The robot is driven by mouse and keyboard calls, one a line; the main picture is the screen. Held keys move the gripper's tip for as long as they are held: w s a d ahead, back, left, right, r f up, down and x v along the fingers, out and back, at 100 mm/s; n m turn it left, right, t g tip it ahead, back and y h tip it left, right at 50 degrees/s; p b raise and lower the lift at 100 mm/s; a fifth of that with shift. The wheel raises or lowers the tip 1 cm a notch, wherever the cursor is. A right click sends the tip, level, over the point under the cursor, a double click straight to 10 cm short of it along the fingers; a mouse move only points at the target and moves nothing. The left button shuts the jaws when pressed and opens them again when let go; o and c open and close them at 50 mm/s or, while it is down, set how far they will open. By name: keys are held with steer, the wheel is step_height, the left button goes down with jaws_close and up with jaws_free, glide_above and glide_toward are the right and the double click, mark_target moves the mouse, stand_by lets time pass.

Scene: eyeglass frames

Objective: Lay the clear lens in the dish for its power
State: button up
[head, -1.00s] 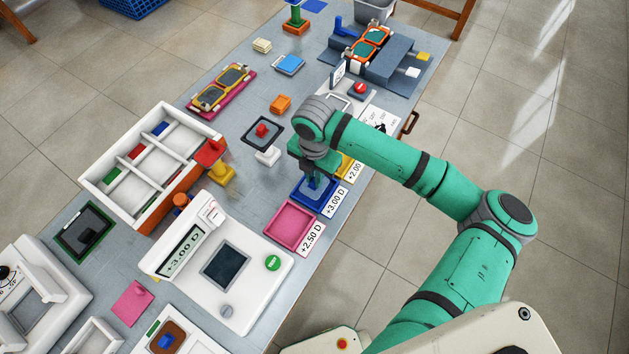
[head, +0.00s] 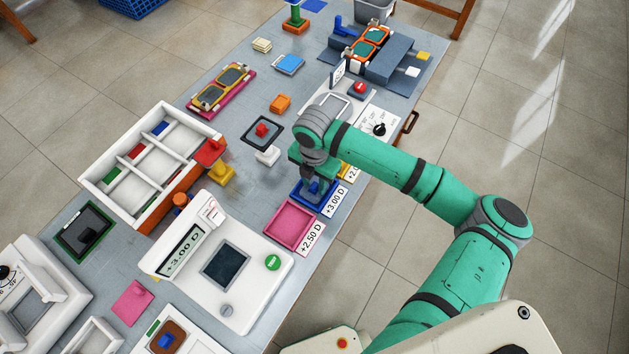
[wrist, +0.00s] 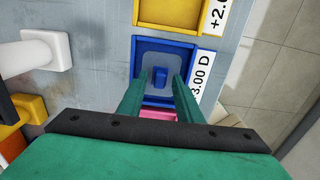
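The clear lens (wrist: 148,65) is a greyish see-through square with a blue knob. It lies in the blue dish (wrist: 165,42), whose card reads +3.00 D. In the head view the blue dish (head: 297,196) is partly hidden by my gripper (head: 315,187). In the wrist view my gripper (wrist: 160,80) is open, with one finger on each side of the knob and gaps between. The pink dish (head: 290,224), marked +2.50 D, is beside it, and the yellow dish (wrist: 172,14) is on the other side. The lens meter's display (head: 183,253) reads +3.00 D.
The white lens meter (head: 240,300) stands left of the pink dish. A white knob-like post (wrist: 38,50) and a dark square lens with a red knob (head: 262,130) are left of my gripper. A divided white tray (head: 150,165) is farther left. The table edge is close on the right.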

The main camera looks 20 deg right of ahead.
mark_target(314, 185)
step_height(314, 185, up, 12)
steer(key=shift+r, duration=0.15)
stand_by(0.3)
stand_by(0.5)
